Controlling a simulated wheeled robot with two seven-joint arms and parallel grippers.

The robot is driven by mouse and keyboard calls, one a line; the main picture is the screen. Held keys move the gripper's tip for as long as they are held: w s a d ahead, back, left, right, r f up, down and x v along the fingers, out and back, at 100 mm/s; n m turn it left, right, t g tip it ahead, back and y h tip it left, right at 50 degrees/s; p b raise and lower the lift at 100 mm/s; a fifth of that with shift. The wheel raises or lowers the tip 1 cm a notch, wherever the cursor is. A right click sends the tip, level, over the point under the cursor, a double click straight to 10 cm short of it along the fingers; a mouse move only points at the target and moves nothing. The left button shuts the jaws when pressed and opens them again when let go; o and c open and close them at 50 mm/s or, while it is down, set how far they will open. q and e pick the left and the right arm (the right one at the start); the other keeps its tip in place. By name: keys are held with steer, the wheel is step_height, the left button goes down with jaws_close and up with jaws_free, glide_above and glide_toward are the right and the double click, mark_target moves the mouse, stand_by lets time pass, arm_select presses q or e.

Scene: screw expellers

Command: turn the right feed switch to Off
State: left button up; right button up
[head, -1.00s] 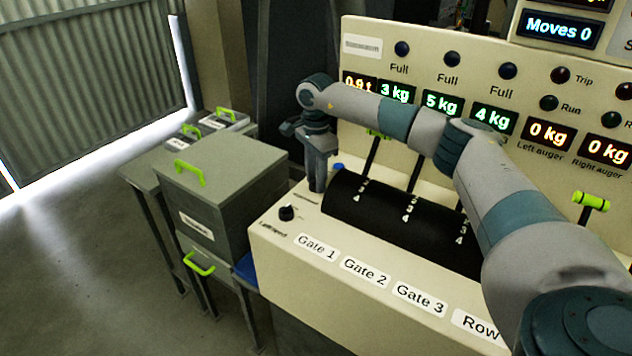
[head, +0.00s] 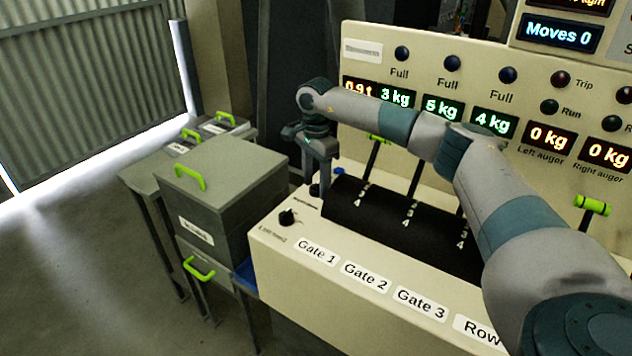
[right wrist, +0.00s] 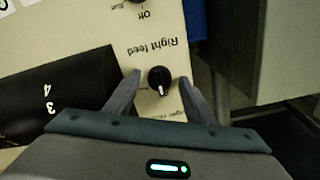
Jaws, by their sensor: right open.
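The right feed switch (right wrist: 160,80) is a black round knob with a white pointer line, seen upside down in the right wrist view. Its pointer points to the bottom of that view. The "Right feed" label (right wrist: 158,50) is just above it. My right gripper (right wrist: 161,77) is open, with one finger on each side of the knob and visible gaps between. In the head view my right gripper (head: 321,180) points down over the panel's left end, and the switch (head: 314,190) shows as a small dark patch beside its fingers. My left gripper is not in view.
A second knob (head: 287,217) sits nearer the panel's front edge, with "Off" and "Run" marks in the wrist view. A black curved cover (head: 400,225) with gate levers lies to the right. A blue button (head: 338,171) is behind the gripper. Grey bins (head: 220,190) stand left.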

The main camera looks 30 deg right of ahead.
mark_target(316, 183)
steer(key=shift+r, duration=0.1)
steer(key=shift+r, duration=0.5)
step_height(316, 183, up, 5)
steer(key=shift+r+b, duration=0.2)
steer(key=shift+b, duration=0.55)
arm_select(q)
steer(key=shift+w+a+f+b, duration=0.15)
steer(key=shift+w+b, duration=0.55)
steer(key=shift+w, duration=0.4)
arm_select(e)
step_height(316, 183, up, 11)
